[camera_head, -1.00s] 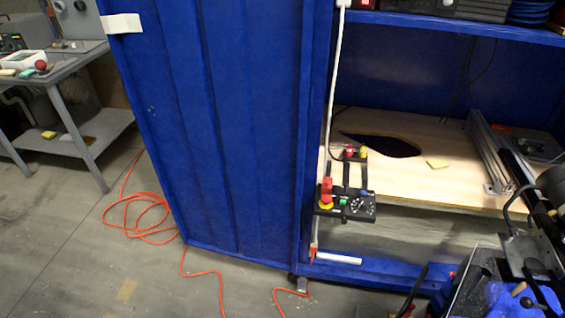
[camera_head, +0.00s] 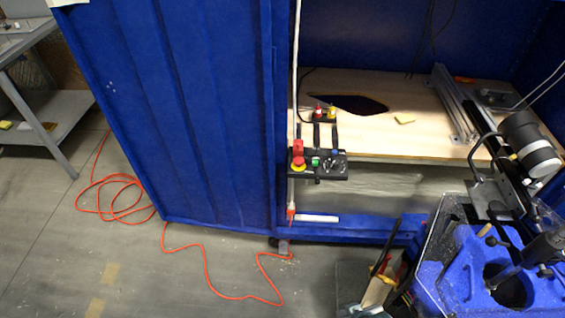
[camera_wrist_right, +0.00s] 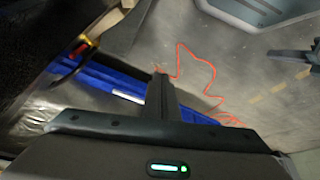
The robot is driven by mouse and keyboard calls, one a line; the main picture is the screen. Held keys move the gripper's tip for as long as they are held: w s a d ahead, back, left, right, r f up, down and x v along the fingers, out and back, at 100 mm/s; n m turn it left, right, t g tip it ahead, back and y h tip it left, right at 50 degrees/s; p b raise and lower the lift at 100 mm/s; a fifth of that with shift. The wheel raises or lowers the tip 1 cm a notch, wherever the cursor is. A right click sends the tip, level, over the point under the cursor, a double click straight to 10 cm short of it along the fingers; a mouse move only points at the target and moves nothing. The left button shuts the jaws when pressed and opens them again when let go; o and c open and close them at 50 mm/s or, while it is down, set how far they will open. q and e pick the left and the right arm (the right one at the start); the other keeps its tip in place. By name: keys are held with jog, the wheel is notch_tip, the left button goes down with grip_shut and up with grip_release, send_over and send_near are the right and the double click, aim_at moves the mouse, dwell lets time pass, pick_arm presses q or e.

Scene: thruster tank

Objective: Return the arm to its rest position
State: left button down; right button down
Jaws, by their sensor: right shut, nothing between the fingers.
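My right gripper (camera_wrist_right: 160,74) shows in the right wrist view as a dark, narrow pair of fingers, shut and empty. The concrete floor and an orange cable (camera_wrist_right: 190,60) lie beyond its tips. A white tube (camera_wrist_right: 127,97) and a blue cabinet edge show to its left. In the head view I cannot clearly separate the right gripper from the dark parts at the lower right. My left gripper cannot be made out.
A black control box (camera_head: 330,167) with a red stop button hangs at the blue cabinet (camera_head: 185,110). A wooden shelf (camera_head: 360,132) stands behind. Blue foam (camera_head: 455,265) and a black-and-white cylinder (camera_head: 535,155) crowd the right. Open floor (camera_head: 240,265) lies lower left.

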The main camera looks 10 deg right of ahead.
pick_arm(q)
jog(key=shift+d, duration=0.1)
pick_arm(e)
jog(key=s+a+f+t, duration=0.1)
jog(key=s+f, duration=0.1)
jog(key=f, duration=0.9)
jog(key=s+a+f+t+y, duration=0.1)
jog(key=s+a+f, duration=0.1)
jog(key=f, duration=1)
jog(key=shift+f, duration=0.25)
jog(key=shift+a, duration=0.1)
